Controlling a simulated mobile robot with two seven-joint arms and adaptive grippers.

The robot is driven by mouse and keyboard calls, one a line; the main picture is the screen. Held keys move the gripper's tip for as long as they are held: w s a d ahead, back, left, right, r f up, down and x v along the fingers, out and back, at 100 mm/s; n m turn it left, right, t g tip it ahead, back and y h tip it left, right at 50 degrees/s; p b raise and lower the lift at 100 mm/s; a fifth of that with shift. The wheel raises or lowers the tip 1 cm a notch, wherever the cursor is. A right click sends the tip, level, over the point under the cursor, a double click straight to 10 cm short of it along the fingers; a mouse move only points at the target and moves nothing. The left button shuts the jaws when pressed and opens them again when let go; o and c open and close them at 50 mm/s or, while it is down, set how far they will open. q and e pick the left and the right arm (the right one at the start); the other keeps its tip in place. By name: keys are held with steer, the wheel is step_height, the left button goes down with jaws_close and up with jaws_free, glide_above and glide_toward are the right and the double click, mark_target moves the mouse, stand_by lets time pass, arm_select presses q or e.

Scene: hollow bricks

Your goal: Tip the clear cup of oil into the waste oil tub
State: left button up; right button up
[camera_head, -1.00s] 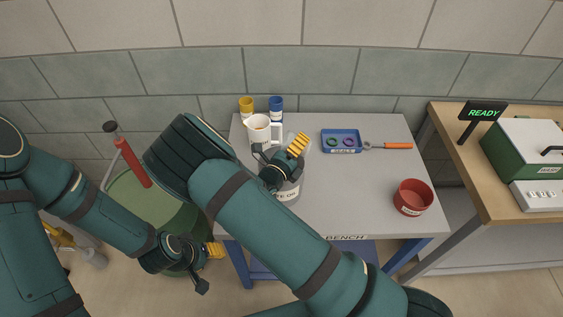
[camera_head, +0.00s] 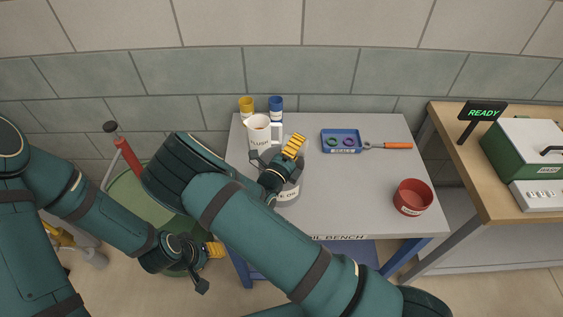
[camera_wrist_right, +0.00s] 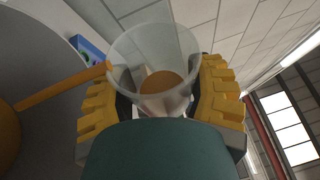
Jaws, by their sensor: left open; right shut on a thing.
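The clear cup (camera_wrist_right: 150,50) is held in my right gripper (camera_wrist_right: 165,95), whose yellow fingers are shut on its two sides. Amber oil (camera_wrist_right: 160,83) shows inside the cup. In the right wrist view an orange stream (camera_wrist_right: 60,89) runs from the cup's rim to an orange pool (camera_wrist_right: 6,138) inside a grey round container, which looks like the waste oil tub. In the head view the right gripper (camera_head: 285,160) is over the waste oil tub (camera_head: 289,194) on the bench and partly hides it. My left gripper (camera_head: 210,266) is open and empty, low in front of the green drum.
A blue tray (camera_head: 341,141), an orange-handled tool (camera_head: 396,146) and a red bowl (camera_head: 412,198) are on the right of the bench (camera_head: 345,195).

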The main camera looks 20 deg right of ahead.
steer(key=shift+n, duration=0.3)
stand_by(0.4)
stand_by(0.3)
steer(key=shift+r+m+p, duration=0.35)
steer(key=shift+m+p, duration=0.05)
steer(key=shift+s+d+r+m+g, duration=0.15)
steer(key=shift+r+m+g, duration=0.35)
steer(key=shift+m, duration=0.5)
steer(key=m+y, duration=0.1)
steer(key=m, duration=0.2)
steer(key=shift+d+r+m+g+y, duration=0.2)
steer(key=shift+m+g+y, duration=0.1)
steer(key=shift+g+y, duration=0.1)
steer(key=shift+a+m+y, duration=0.1)
steer(key=shift+m+y, duration=0.3)
steer(key=shift+m, duration=0.5)
steer(key=shift+a+f+m+g+y+b, duration=0.15)
steer(key=shift+m+y+b, duration=0.15)
steer(key=shift+m, duration=0.2)
steer(key=shift+a+m+g+y+b, duration=0.15)
steer(key=shift+m+y+b, duration=0.15)
steer(key=shift+m, duration=0.2)
steer(key=shift+w+a+f+m+y+b, duration=0.15)
steer(key=shift+m+y+b, duration=0.2)
steer(key=shift+m+b, duration=0.15)
steer(key=shift+w+a+f+m+y+b, duration=0.15)
steer(key=shift+m+y+b, duration=0.25)
steer(key=shift+b, duration=0.2)
steer(key=shift+r, duration=0.1)
